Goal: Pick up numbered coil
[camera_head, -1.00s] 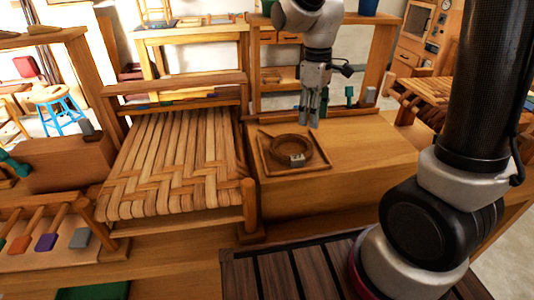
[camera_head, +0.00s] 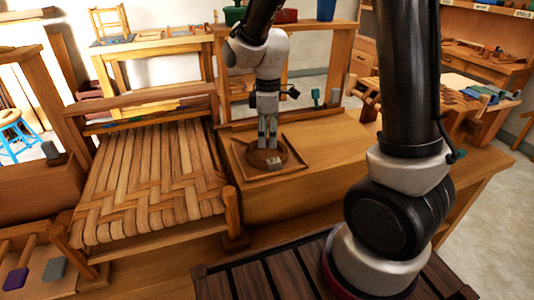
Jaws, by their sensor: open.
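The coil, a brown ring with a small pale tag (camera_head: 274,163), lies in a square wooden tray (camera_head: 242,176) on the wooden bench block. The tag sits at the ring's front right; its number is too small to read. My gripper (camera_head: 267,144) points straight down over the coil (camera_head: 285,155), with two grey fingers apart. The fingertips are at or just above the middle of the ring, and I cannot tell whether they touch it. The gripper hides the back part of the coil.
A woven bark seat (camera_head: 150,180) in a wooden frame stands left of the tray. A small green-handled tool (camera_head: 316,97) stands behind the tray to the right. The block top (camera_head: 335,155) right of the tray is clear.

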